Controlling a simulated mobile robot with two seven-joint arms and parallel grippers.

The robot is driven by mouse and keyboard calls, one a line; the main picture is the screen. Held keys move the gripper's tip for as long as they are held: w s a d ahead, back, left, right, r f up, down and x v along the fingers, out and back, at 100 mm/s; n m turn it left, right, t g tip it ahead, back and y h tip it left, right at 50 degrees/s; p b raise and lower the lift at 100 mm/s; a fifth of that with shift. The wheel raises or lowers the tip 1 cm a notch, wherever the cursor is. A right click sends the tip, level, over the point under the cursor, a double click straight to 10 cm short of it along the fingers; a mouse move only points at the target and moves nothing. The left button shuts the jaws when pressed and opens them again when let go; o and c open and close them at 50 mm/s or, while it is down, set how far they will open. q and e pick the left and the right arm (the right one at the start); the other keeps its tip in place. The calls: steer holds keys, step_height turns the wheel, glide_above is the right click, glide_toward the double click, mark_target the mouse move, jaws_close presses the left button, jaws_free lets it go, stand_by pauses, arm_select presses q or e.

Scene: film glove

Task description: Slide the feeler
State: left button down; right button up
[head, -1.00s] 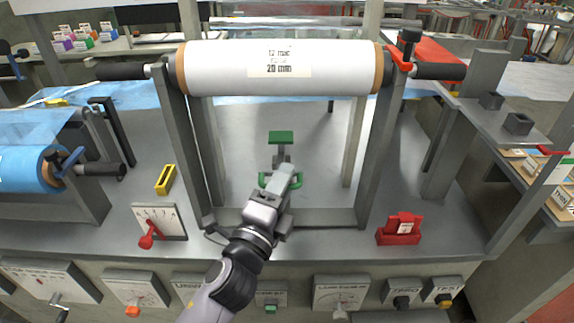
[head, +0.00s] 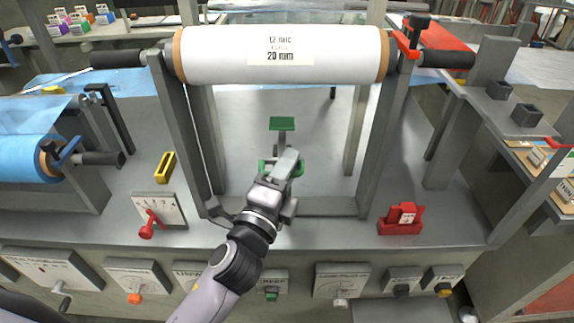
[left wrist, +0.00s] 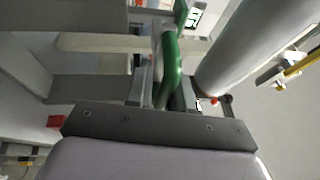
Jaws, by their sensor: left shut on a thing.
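The feeler appears to be the green-ended piece under the large white roll. It has a flat green plate (head: 282,123) at its far end and a green loop handle (head: 298,168) at its near end. My left gripper (head: 284,164) reaches in from the front and is shut on the handle. In the left wrist view, the green handle bar (left wrist: 170,66) runs between the two fingers; the fingers hide part of it. My right gripper is not in view.
The white roll (head: 220,58) spans two grey posts (head: 182,135) above my gripper. A red-handled dial plate (head: 160,210) stands left, a yellow block (head: 165,167) behind it. A red holder (head: 400,219) sits right. Bare grey deck surrounds the feeler.

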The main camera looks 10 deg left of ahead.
arm_select(q)
step_height(320, 180, up, 9)
steer(key=p, duration=0.7)
steer(key=shift+r, duration=0.15)
steer(key=c, duration=1.2)
jaws_free()
steer(key=shift+o, duration=0.2)
steer(key=shift+f, duration=0.25)
